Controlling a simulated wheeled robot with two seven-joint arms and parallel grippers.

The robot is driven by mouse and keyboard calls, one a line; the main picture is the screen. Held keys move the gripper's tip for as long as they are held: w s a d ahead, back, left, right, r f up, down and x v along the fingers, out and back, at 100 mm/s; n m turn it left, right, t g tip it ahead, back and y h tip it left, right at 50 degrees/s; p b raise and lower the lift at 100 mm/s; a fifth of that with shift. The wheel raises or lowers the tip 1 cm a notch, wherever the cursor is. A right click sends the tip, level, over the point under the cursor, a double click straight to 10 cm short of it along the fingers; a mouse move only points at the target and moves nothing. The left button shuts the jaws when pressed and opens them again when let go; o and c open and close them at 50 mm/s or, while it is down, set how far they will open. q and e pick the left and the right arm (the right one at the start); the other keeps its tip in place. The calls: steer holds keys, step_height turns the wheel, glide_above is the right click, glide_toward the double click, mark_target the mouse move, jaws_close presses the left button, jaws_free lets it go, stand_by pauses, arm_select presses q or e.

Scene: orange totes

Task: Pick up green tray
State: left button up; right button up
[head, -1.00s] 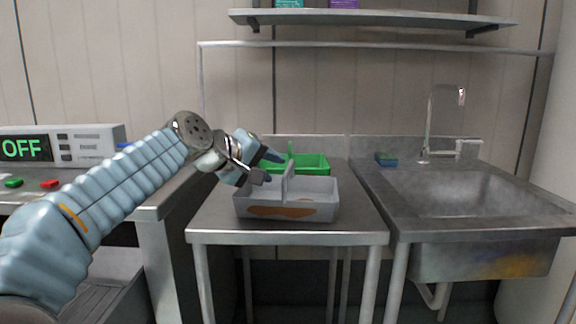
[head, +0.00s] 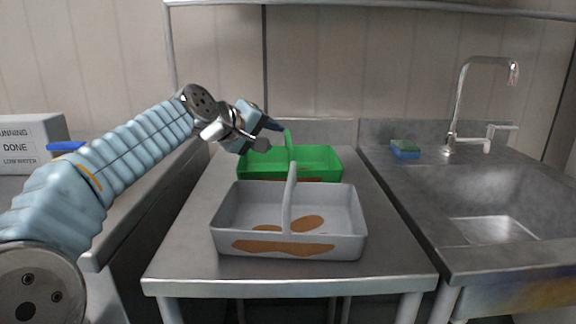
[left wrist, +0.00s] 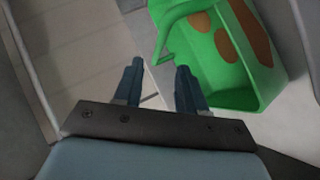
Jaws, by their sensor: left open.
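The green tray (head: 318,158) stands on the metal table behind a grey tray, with an upright handle across its middle. The grey tray partly hides its front. In the left wrist view the green tray (left wrist: 238,88) is at the upper right, with brown patches on its inside. My left gripper (head: 272,134) is open and empty, above the tray's left part and left of its handle. The left wrist view shows its two fingers (left wrist: 158,82) apart, with the tray just right of them. My right gripper is not in view.
The grey tray (head: 226,214) with brown patches and an upright handle stands in front on the metal table (head: 190,262). A sink (head: 500,210) with a tap (head: 462,100) and a sponge (head: 405,149) is on the right.

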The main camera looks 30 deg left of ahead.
mark_target(288, 137)
arm_select(q)
steer(key=p+x, duration=0.2)
steer(key=x, duration=0.6)
steer(key=shift+a+r, duration=0.1)
steer(key=shift+r, duration=0.1)
steer(key=shift+w+f, duration=0.2)
steer(key=shift+w, duration=0.15)
steer(key=shift+c, duration=0.5)
jaws_close()
